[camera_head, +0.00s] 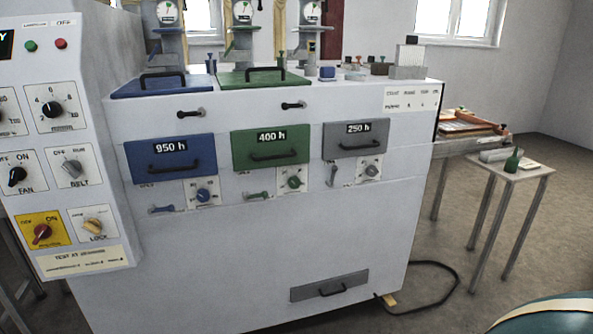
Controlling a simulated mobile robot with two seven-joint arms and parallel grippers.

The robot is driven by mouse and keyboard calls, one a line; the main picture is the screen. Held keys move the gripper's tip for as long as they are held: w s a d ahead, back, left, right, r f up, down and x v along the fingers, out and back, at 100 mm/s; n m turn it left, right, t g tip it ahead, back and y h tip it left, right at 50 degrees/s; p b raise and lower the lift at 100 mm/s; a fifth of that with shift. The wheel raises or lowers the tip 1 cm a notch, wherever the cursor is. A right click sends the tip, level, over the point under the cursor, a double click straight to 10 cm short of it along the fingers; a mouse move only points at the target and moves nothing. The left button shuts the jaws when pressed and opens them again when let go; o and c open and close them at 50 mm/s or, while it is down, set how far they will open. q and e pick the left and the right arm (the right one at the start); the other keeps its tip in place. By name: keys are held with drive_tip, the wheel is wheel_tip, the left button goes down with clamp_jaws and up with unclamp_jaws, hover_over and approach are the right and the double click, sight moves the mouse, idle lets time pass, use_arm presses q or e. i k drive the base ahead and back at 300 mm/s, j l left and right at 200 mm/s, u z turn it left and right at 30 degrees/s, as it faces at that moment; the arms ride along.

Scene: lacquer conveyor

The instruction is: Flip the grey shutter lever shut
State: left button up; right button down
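The grey shutter lever (332,175) is on the front of the white machine, below the grey drawer front marked 250 h (357,138). It stands roughly upright, beside a small plate with a grey knob (371,171). The matching blue lever (161,209) and green lever (258,195) lie roughly horizontal under their own fronts. The lettering by the levers is too small to read. Neither of my grippers is in view.
A control panel (66,150) with knobs juts out at the left. Two black handles (293,105) stick out above the coloured fronts. A black cable (440,264) lies on the floor.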

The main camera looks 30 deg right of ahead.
sight(330, 183)
drive_tip(key=z, duration=1.3)
